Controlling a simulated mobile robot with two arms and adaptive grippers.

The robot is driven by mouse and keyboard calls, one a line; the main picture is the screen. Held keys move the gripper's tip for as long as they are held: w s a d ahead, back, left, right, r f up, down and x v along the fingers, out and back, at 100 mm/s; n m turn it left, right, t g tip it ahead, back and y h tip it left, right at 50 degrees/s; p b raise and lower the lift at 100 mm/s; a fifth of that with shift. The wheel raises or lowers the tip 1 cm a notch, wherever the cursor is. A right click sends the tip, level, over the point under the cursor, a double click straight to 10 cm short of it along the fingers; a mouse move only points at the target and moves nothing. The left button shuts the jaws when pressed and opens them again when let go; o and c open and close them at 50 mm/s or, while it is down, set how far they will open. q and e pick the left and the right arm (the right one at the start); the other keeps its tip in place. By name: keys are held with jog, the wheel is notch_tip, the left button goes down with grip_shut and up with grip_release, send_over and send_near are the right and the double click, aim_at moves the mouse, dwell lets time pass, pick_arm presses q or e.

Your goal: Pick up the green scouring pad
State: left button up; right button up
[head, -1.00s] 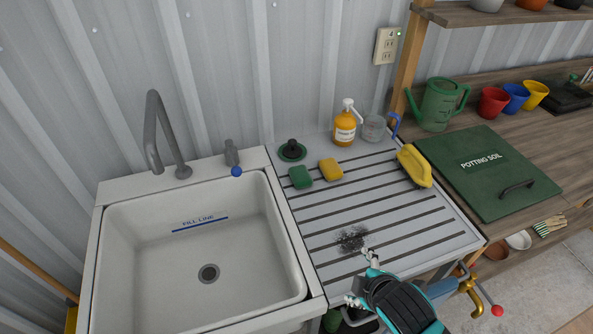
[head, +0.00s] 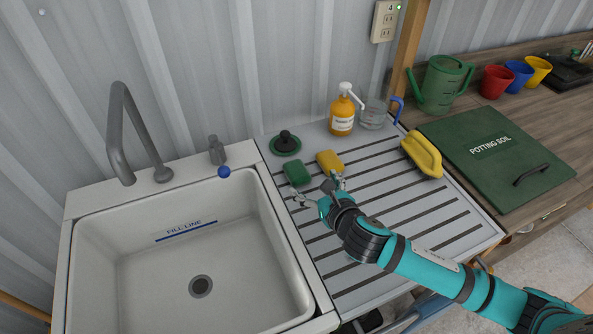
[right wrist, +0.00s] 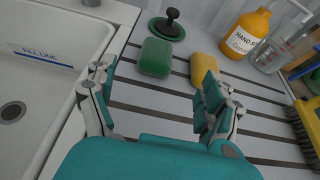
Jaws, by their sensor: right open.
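The green scouring pad (head: 297,173) lies on the ribbed drainboard (head: 420,222), close to the sink's right edge. In the right wrist view the pad (right wrist: 155,57) is ahead of my gripper, between the lines of its two fingers. My right gripper (head: 318,192) is open and empty, just in front of the pad and apart from it. Its spread fingers also show in the right wrist view (right wrist: 155,90). My left gripper is not in view.
A yellow sponge (head: 330,162) lies close right of the pad, near my right finger. Behind are a black-knobbed green plug (head: 286,143), an orange soap bottle (head: 342,115) and a clear jar (head: 373,113). A yellow brush (head: 422,154) lies right. The sink (head: 185,250) is left.

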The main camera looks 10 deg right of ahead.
aim_at(298, 170)
jog(key=x, duration=0.4)
jog(key=shift+w+a+f, duration=0.1)
jog(key=shift+w+f, duration=0.05)
jog(key=shift+w, duration=0.15)
jog(key=shift+w+f, duration=0.1)
jog(key=shift+w, duration=0.25)
jog(key=x, duration=0.4)
jog(key=shift+w+a+f+p, duration=0.15)
jog(key=shift+w+a+p, duration=0.1)
jog(key=shift+p, duration=0.15)
jog(key=shift+w+f, duration=0.1)
jog(key=shift+w, duration=0.05)
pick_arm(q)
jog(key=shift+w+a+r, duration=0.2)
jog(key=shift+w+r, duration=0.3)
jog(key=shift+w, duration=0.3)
pick_arm(e)
jog(key=c, duration=1)
